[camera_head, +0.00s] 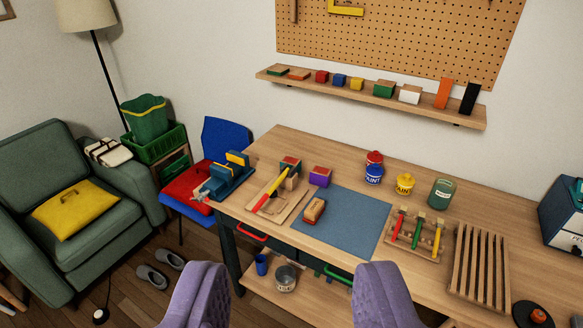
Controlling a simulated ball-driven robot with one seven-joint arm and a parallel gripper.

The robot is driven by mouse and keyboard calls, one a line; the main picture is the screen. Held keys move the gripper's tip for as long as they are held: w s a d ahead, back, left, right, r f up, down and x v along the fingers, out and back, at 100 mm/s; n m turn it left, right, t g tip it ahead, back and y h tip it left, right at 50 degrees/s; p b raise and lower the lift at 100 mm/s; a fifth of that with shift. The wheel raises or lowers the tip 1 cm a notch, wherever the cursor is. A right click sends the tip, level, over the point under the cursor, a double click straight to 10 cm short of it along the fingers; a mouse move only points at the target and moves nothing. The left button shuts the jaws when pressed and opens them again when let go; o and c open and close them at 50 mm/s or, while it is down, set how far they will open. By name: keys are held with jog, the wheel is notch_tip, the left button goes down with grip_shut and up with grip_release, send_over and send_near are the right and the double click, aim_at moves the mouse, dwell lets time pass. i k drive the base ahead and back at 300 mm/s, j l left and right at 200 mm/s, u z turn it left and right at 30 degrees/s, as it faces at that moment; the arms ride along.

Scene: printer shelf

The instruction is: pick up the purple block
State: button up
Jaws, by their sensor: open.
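The purple block (320,177) sits on the wooden workbench (420,195), just behind the upper left corner of the blue mat (345,222). My gripper (291,268) shows as two purple padded fingers at the bottom of the view. They are wide apart with nothing between them. The block is beyond and above them in the picture, well apart from them.
Paint tins (374,172) stand to the right. A wall shelf (420,105) with several blocks hangs behind.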

aim_at(319, 176)
jog(key=i+j, duration=0.1)
jog(key=i, duration=0.5)
jog(key=i+j+z, duration=0.1)
jog(key=i, duration=0.55)
jog(key=i+j+z, duration=0.1)
jog(key=i, duration=0.5)
jog(key=i+j, duration=0.2)
jog(key=i, duration=0.4)
